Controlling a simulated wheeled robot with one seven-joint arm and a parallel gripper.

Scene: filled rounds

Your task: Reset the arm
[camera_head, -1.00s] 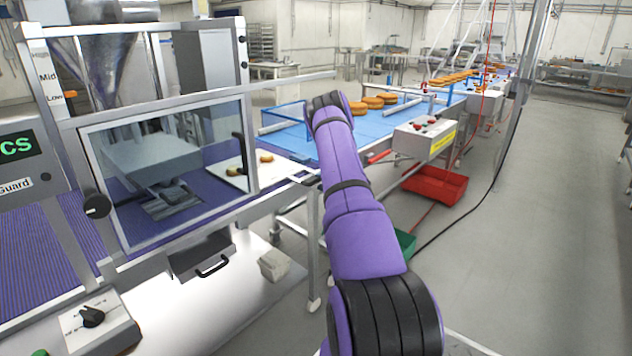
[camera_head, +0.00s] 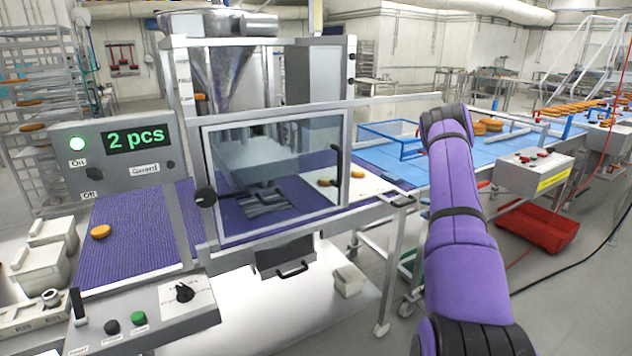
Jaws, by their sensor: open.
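My purple and black arm (camera_head: 462,212) rises from the lower right and reaches forward beside the machine, its far end over the near edge of the blue conveyor (camera_head: 405,167). My gripper is not visible; the arm's last visible part is a black joint. Nothing held can be seen.
The filling machine with a clear guard (camera_head: 275,178) stands left of my arm. Its panel (camera_head: 120,155) reads "2 pcs" with a green lamp lit. One round (camera_head: 101,231) lies on the purple belt (camera_head: 135,245). A red crate (camera_head: 537,226) sits on the floor at right.

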